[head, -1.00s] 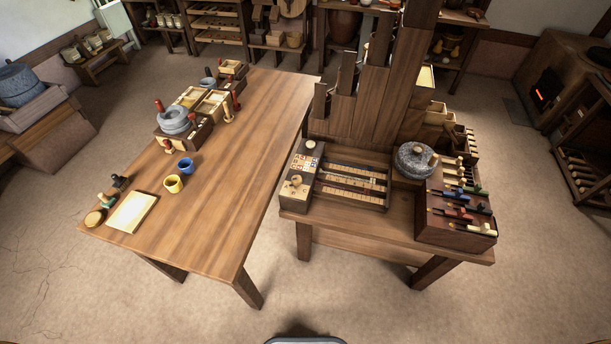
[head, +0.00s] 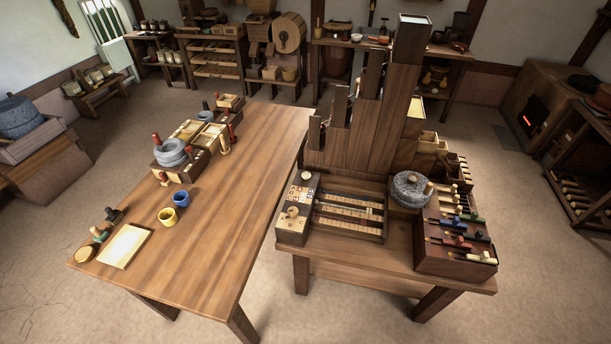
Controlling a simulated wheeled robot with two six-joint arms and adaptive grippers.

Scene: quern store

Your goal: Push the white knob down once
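A small round white knob (head: 307,176) sits at the far end of a narrow dark wooden panel box (head: 281,232) on the right-hand table. Patterned light squares (head: 300,195) lie on the box top beside it. Neither of my grippers is in view, and nothing touches the knob.
The right-hand table (head: 370,272) also bears a slotted tray (head: 346,216), a round grey stone (head: 411,190), a box with coloured handles (head: 455,238) and tall stepped wooden boards (head: 375,130). A long table (head: 225,215) with cups stands left. Bare floor lies in front.

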